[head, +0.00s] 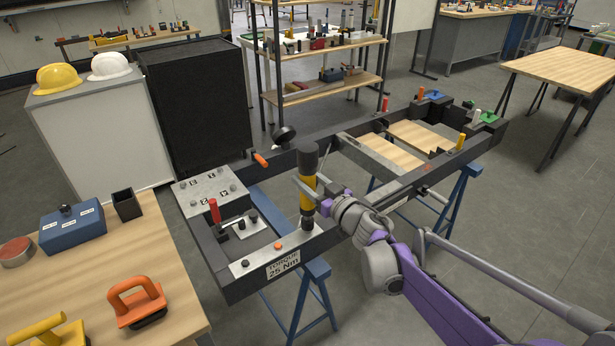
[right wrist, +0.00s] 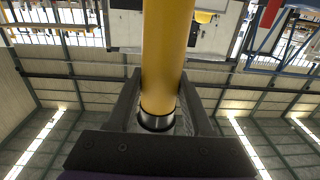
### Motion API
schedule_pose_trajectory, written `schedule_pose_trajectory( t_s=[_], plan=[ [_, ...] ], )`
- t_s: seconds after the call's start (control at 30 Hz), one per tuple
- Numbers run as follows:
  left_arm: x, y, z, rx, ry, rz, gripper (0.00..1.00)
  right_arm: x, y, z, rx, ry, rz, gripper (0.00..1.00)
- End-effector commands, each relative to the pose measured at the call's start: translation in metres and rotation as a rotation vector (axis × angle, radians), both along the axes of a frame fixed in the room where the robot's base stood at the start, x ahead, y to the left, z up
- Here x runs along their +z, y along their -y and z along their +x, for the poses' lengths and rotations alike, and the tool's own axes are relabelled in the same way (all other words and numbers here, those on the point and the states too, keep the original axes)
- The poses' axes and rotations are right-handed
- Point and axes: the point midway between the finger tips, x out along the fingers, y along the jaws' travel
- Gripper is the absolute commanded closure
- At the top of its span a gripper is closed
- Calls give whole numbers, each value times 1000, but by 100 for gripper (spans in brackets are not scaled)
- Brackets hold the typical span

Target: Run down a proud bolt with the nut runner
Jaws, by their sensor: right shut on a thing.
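The nut runner (head: 308,192) is a yellow cylinder with a black top and a dark lower end. It stands upright over the front plate (head: 262,255) of the dark frame. My right gripper (head: 311,190) is shut around its yellow body, which also fills the middle of the right wrist view (right wrist: 166,60). The runner's lower end is close to the plate's right part; I cannot tell whether it touches a bolt, which it would hide. A dark bolt (head: 246,263) and an orange-topped piece (head: 278,246) show on the plate. My left gripper is not in view.
The dark frame (head: 225,288) rests on blue trestles (head: 311,275). A grey plate (head: 190,195) with several bolts and a red-handled tool (head: 214,211) lie left of the runner. A wooden bench (head: 185,250) stands at the left. Grey floor is open at the right.

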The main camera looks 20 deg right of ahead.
Motion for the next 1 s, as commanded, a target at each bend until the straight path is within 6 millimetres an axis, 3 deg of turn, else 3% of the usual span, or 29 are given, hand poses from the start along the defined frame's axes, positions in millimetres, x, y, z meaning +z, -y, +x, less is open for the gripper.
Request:
schedule_pose_trajectory(
  t_s=[1.0],
  plan=[
    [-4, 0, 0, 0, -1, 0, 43, -5, 0, 0, 1, 1, 1, 100]
  ],
)
